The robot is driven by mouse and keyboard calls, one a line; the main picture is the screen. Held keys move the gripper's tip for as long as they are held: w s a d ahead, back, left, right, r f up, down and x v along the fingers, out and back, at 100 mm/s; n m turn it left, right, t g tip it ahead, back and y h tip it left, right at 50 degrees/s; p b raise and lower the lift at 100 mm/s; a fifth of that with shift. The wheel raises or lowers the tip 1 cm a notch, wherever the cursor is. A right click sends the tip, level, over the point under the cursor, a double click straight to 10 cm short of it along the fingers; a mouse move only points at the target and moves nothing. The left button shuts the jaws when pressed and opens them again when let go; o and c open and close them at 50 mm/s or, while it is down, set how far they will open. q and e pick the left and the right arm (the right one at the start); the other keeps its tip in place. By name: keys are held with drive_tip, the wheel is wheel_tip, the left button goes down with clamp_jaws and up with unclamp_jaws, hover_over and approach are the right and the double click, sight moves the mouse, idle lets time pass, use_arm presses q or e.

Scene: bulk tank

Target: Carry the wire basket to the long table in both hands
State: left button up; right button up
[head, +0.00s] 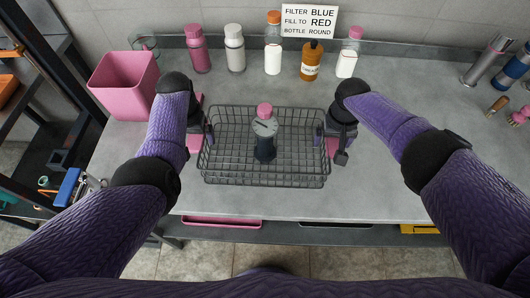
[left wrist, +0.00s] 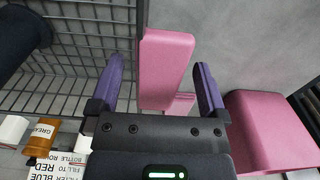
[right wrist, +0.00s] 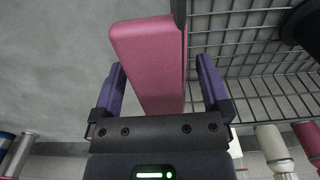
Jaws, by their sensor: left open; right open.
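The dark wire basket (head: 222,177) stands on the grey counter in the middle of the head view, with a dark bottle with a grey collar and pink cap (head: 264,140) upright inside. It has a pink handle at each end. My left gripper (head: 204,135) is open at the left end; in the left wrist view the pink left handle (left wrist: 166,70) lies between its fingers with gaps. My right gripper (head: 324,135) is open at the right end; in the right wrist view the pink right handle (right wrist: 150,60) lies between its fingers. The long table cannot be identified.
A pink bin (head: 125,85) stands left of the basket. Several bottles, including an amber one (head: 311,62), line the back below a sign (head: 309,21). A dark shelf rack (head: 40,110) is at the left. The counter's front strip is clear.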

drive_tip(key=shift+r, duration=0.1)
use_arm(q)
wheel_tip(320, 180, up, 12)
drive_tip(key=shift+f, duration=0.25)
use_arm(e)
wheel_tip(320, 180, up, 12)
use_arm(q)
drive_tip(key=shift+s, duration=0.1)
use_arm(e)
drive_tip(key=shift+s, duration=0.1)
